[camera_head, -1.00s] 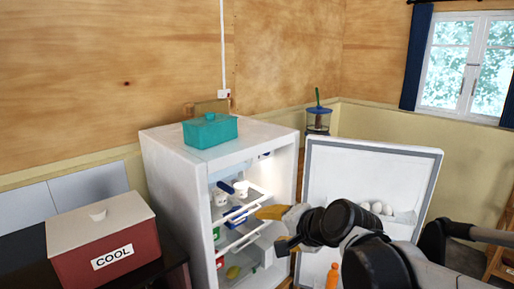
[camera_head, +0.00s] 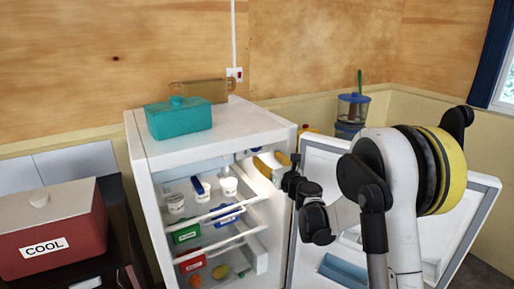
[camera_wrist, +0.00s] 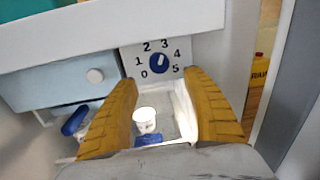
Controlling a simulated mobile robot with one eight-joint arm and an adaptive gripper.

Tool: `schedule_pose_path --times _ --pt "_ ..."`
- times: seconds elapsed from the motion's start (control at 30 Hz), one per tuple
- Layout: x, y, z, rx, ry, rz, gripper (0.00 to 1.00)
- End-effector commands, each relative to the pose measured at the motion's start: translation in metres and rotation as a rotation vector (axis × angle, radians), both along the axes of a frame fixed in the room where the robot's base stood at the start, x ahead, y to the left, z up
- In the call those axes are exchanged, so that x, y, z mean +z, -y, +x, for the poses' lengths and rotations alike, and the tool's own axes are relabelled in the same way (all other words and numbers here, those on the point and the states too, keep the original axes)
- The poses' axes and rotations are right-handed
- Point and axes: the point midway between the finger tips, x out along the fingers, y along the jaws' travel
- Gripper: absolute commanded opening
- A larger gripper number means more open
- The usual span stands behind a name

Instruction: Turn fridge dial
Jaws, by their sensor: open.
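The fridge dial (camera_wrist: 159,63) is a round blue knob on a white panel numbered 0 to 5, seen in the wrist view. Its pale pointer mark points up and slightly right, roughly toward 3. My gripper (camera_wrist: 160,82) is open, with its two yellow fingers spread below and to either side of the dial, apart from it. In the head view my gripper (camera_head: 270,163) reaches into the upper right of the open white fridge (camera_head: 148,200). The dial cannot be made out in that view.
The fridge door (camera_head: 468,225) stands open to the right, close to my arm. Shelves hold a white cup (camera_head: 229,187), tubs and boxes below my gripper. A teal box (camera_head: 178,120) sits on top. A red cool box (camera_head: 50,235) stands left.

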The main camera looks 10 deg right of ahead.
Motion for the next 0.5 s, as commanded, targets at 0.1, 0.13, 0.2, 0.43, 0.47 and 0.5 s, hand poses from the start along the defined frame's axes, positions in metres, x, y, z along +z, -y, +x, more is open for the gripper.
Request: schedule_pose_path --times 0.1,0.13,0.2,0.43,0.47,0.5 --pt "-0.002 -0.006 0.021 0.002 0.0 -0.002 0.58" --pt "-0.002 -0.007 0.027 0.002 0.001 -0.003 0.58" --pt "-0.002 -0.011 0.041 0.002 0.0 -0.004 0.58" --pt "-0.002 -0.019 0.08 0.002 0.0 -0.005 0.58" --pt "-0.001 -0.02 0.083 0.002 0.0 -0.005 0.58" --pt "-0.001 -0.021 0.087 0.002 0.0 -0.005 0.58"
